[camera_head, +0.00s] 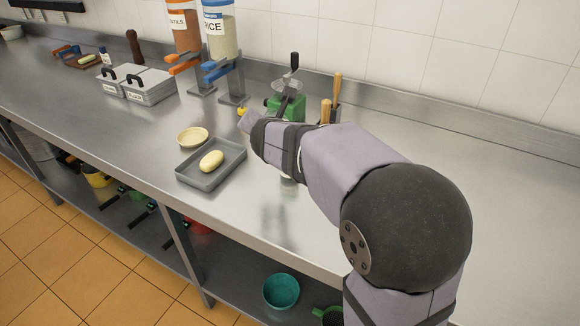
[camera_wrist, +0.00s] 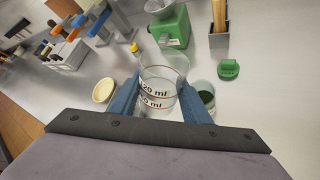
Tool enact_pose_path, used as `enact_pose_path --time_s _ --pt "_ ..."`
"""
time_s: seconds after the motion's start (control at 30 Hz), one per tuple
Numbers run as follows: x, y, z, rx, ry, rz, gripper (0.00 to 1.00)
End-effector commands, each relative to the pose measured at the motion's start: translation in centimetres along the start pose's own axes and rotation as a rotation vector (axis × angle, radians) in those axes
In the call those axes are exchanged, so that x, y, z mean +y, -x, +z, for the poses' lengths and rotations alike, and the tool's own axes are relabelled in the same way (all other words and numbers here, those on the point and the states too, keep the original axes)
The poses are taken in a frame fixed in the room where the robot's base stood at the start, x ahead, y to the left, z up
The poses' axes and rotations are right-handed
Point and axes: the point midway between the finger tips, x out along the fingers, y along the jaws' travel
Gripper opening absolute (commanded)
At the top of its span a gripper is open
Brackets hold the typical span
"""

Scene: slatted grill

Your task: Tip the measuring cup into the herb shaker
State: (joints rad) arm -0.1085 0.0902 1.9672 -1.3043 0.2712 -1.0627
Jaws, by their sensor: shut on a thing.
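My gripper (camera_wrist: 161,84) is shut on the clear measuring cup (camera_wrist: 160,71), with one blue finger on each side of it. The cup has red lines and ml markings, and its wide mouth is at the top of the wrist view. I cannot tell its tilt or whether anything is in it. A small clear jar with dark green contents (camera_wrist: 207,98), which looks like the open herb shaker, stands on the counter just right of the right finger, which partly covers it. A green lid (camera_wrist: 228,69) lies beyond it. In the head view my arm hides the cup and fingers.
A green grinder (camera_wrist: 170,26) and a holder with wooden-handled tools (camera_wrist: 219,42) stand behind. A cream bowl (camera_head: 193,137) and a grey tray (camera_head: 190,182) with a pale oval item (camera_head: 211,161) are left. Dispensers (camera_head: 222,40) stand farther back. The counter at right is clear.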

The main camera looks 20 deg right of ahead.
Motion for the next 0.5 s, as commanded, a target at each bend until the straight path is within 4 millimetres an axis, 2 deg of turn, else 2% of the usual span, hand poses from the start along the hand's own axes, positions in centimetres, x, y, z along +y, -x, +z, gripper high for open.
enact_pose_path --time_s 0.3,0.5 --pt "0.9 0.7 0.8 -0.127 0.287 -0.113 0.20" --pt "1.1 1.0 1.3 -0.179 0.401 -0.162 0.20"
